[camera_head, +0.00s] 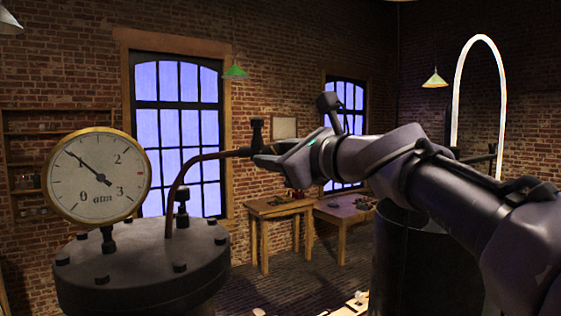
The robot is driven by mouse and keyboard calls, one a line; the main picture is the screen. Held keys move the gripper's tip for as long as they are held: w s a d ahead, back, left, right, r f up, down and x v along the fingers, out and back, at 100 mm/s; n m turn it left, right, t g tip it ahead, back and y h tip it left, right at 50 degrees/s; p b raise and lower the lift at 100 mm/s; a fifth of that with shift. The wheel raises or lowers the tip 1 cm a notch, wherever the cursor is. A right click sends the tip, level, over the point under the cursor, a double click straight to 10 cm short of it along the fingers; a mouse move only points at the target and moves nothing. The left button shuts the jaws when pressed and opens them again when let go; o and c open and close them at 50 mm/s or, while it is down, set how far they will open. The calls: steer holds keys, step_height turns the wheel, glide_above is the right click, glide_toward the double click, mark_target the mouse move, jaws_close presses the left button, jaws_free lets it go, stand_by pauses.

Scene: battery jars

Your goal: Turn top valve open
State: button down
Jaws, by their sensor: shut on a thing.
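A dark valve (257,131) stands upright at the right end of a thin curved pipe (180,182), which rises from the lid of a grey metal vessel (140,272). My gripper (264,158) reaches in from the right and is shut at this valve, just below its upright part. The fingertips are dark against the pipe end, so the exact grip is hard to see. A second small dark valve (182,207) stands lower, on the lid beside the pipe. A round brass-rimmed gauge (97,176) stands on the lid; its needle points to the upper left.
Bolts ring the vessel's lid. A large dark cylinder (405,265) stands under my arm at the right, with a glowing white arch (457,85) behind. Wooden tables (275,208) stand by the brick wall.

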steer(key=n+b, duration=0.2)
steer(key=n, duration=0.3)
steer(key=shift+f+h+b, duration=0.15)
steer(key=shift+h+b, duration=0.15)
steer(key=n+b, duration=0.2)
steer(key=n, duration=0.2)
steer(key=shift+n+h, duration=0.3)
steer(key=shift+n, duration=0.1)
steer(key=shift+r, duration=0.2)
steer(key=c, duration=1.3)
jaws_free()
steer(key=o, duration=0.4)
steer(key=shift+w, duration=0.1)
steer(key=shift+c, duration=0.2)
steer(key=shift+o, duration=0.2)
steer(key=shift+w+a+f, duration=0.1)
steer(key=shift+w+a, duration=0.05)
steer(key=shift+s, duration=0.2)
